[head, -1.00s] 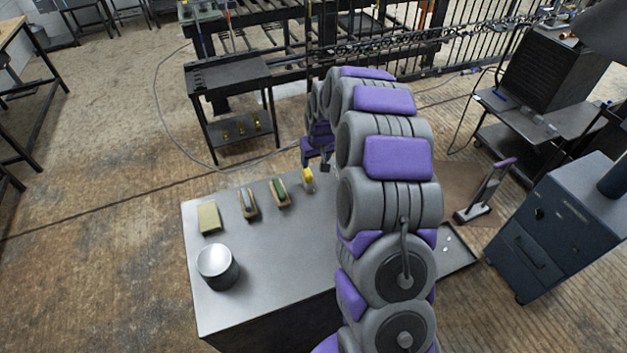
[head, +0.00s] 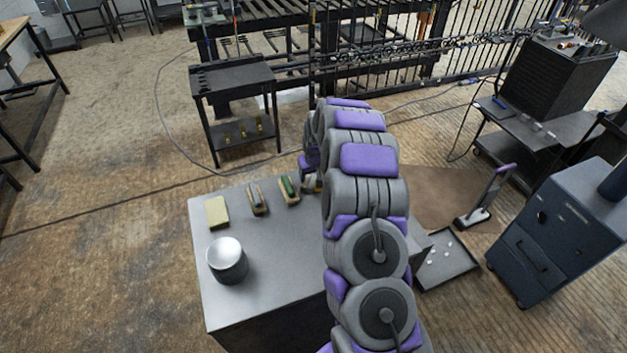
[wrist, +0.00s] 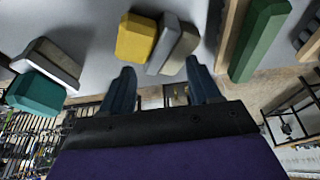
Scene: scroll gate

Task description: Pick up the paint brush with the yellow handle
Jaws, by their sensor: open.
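The yellow-handled brush (wrist: 137,38) shows at the top centre of the wrist view, a blocky yellow part with grey and tan parts (wrist: 180,50) beside it. It lies on the grey metal table (head: 280,265). My gripper (wrist: 161,78) is open and empty, its two dark fingers pointing toward the brush. The brush appears just beyond the fingertips, not between them; the exact gap is unclear. In the head view, my arm hides most of the gripper and much of the brush.
A green block-like brush (wrist: 258,40) lies right of the yellow one in the wrist view; a teal one (wrist: 35,93) lies left. On the table stand a round can (head: 228,262) and a pale yellow block (head: 217,212). A dark cart (head: 235,80) stands behind.

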